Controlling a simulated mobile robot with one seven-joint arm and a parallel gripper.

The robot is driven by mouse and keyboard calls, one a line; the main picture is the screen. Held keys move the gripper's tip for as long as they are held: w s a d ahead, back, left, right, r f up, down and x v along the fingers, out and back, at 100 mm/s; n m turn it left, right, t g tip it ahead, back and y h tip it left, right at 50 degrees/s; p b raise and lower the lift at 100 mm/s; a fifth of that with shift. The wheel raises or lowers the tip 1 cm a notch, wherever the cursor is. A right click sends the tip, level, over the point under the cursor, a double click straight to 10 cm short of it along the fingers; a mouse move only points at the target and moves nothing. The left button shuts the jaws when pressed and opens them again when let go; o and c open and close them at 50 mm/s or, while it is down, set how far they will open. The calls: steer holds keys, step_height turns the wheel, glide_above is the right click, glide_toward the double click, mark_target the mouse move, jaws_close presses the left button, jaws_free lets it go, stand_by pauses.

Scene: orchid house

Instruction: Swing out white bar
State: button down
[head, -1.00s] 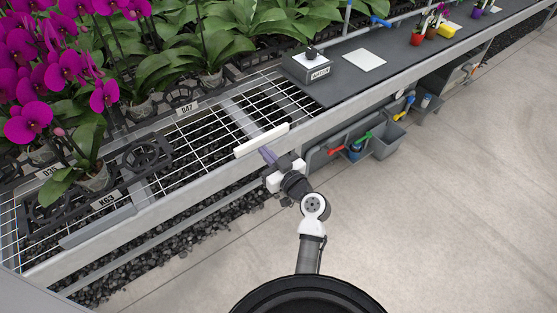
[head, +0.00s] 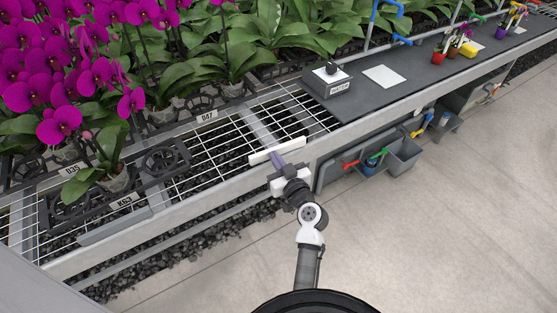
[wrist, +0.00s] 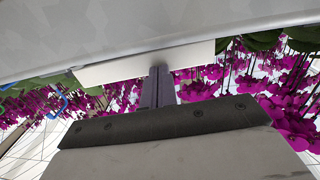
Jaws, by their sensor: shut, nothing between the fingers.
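The white bar (head: 291,146) lies along the front rim of the wire-mesh bench in the head view, roughly parallel to the rim. In the wrist view the white bar (wrist: 105,72) crosses the upper middle, below a pale grey surface. My gripper (head: 275,158) is at the bar's outer side, near its middle, with nothing held. Its purple-grey fingers (wrist: 158,86) are shut together and their tips overlap the bar in the wrist view. I cannot tell whether they touch it. Whatever joins the bar to the bench is not clear.
The wire-mesh bench (head: 214,152) carries potted purple orchids (head: 62,124) at the left. A dark worktop (head: 400,84) with a grey scale box (head: 327,80) adjoins at the right. Grey bins (head: 403,155) hang below its edge. The concrete floor (head: 440,230) is clear.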

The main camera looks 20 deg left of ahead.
mark_target(267, 151)
steer(key=shift+w+a+m+t+h, duration=0.3)
steer(key=shift+a+m+t+h, duration=0.25)
steer(key=shift+t+h, duration=0.1)
steer(key=shift+w+a+m+t+h, duration=0.25)
steer(key=shift+a+m+t+h, duration=0.2)
steer(key=shift+m+t+h, duration=0.15)
steer(key=x, duration=0.2)
steer(key=b+x, duration=0.1)
steer(key=x, duration=0.1)
steer(key=shift+s+a+f, duration=0.2)
steer(key=shift+a, duration=0.05)
steer(key=shift+b+x, duration=1.35)
steer(key=shift+x, duration=0.25)
steer(key=shift+w+d+r, duration=0.15)
steer(key=shift+w, duration=0.05)
steer(key=shift+s, duration=0.15)
